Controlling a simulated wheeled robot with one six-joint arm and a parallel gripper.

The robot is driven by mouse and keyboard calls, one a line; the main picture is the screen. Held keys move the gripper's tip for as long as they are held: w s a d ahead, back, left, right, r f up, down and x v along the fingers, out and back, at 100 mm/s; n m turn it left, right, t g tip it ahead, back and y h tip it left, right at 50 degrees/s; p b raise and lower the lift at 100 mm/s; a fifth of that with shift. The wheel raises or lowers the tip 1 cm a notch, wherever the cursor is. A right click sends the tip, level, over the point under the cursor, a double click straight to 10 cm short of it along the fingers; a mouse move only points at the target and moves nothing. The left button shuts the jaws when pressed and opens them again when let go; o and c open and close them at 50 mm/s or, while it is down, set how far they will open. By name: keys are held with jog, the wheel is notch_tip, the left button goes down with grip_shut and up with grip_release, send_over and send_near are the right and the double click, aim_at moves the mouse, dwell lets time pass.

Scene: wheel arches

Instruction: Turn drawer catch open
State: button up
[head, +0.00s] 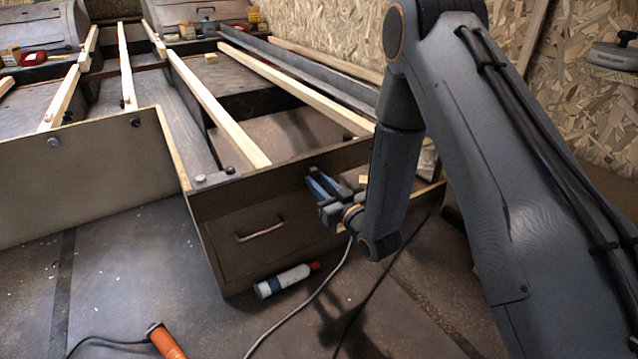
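The drawer (225,252) is a flat dark wooden front set low in the end of a wooden frame, and it looks closed. A metal bar handle (260,232) is on it. My gripper (313,178) has blue fingers and is at the frame's end panel, up and to the right of the handle. The fingers show side by side but small; whether they are apart at the tips or touch the panel is unclear. I cannot make out the drawer catch; it may be hidden behind my gripper or be too small to tell.
A white and blue spray can with a red cap (287,281) lies on the floor below the drawer. A pale cable (318,296) runs beside it. An orange-handled tool (165,340) lies in front. Pale wooden slats (215,105) cross the frame top. A chipboard wall (330,30) stands behind.

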grip_shut()
jog(key=m+p, duration=0.3)
jog(key=p, duration=0.1)
jog(key=shift+d+r+m, duration=0.1)
jog(key=shift+d+m, duration=0.05)
jog(key=shift+m, duration=0.15)
jog(key=m+p, duration=0.4)
jog(key=m, duration=0.1)
jog(key=shift+w+d+f, duration=0.2)
jog(key=shift+w+d+f+m+p, duration=0.1)
jog(key=shift+f+m+p, duration=0.1)
jog(key=shift+m+p, duration=1)
jog(key=shift+f+m+p, duration=0.15)
jog(key=shift+m+p, duration=0.4)
jog(key=shift+m, duration=1.3)
jog(key=shift+w+d+f+m+p, duration=0.1)
jog(key=shift+f+m+p, duration=0.1)
jog(key=shift+m+p, duration=1)
jog(key=shift+m+b, duration=0.3)
jog(key=shift+m, duration=0.25)
